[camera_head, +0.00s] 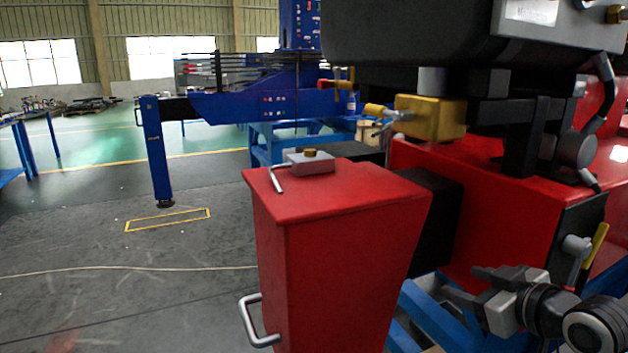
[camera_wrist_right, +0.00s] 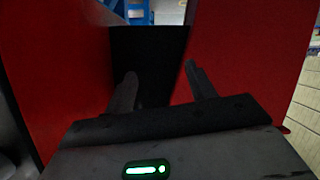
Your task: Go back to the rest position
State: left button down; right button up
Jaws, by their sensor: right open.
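My right gripper (camera_head: 462,284) is at the lower right of the head view, beside the red machine body and to the right of the red box-shaped stand. In the right wrist view, its two fingers (camera_wrist_right: 160,85) are spread apart with nothing between them. They point toward a dark gap between two red surfaces. My left gripper is not in the head view.
A red stand (camera_head: 340,250) with a silver handle (camera_head: 257,322) fills the centre foreground. A red machine body (camera_head: 480,190) with a brass block (camera_head: 430,117) is at the right. The floor at left is open.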

jog(key=s+a+f+m, duration=0.1)
jog(key=s+a+f, duration=0.2)
jog(key=s+f, duration=0.2)
jog(key=s+a+f+m+g, duration=0.1)
jog(key=s+a+f, duration=0.3)
jog(key=f, duration=0.8)
jog(key=shift+s, duration=0.55)
jog(key=s+a+f, duration=0.2)
jog(key=s, duration=0.2)
jog(key=s+a+f+m+g, duration=0.1)
jog(key=s+a+f, duration=0.1)
jog(key=s+f, duration=0.1)
jog(key=s+a+f+m+h, duration=0.1)
jog(key=s+a+f, duration=0.1)
jog(key=s, duration=0.3)
jog(key=shift+a+f, duration=0.1)
jog(key=shift+f, duration=0.1)
jog(key=shift+c, duration=0.3)
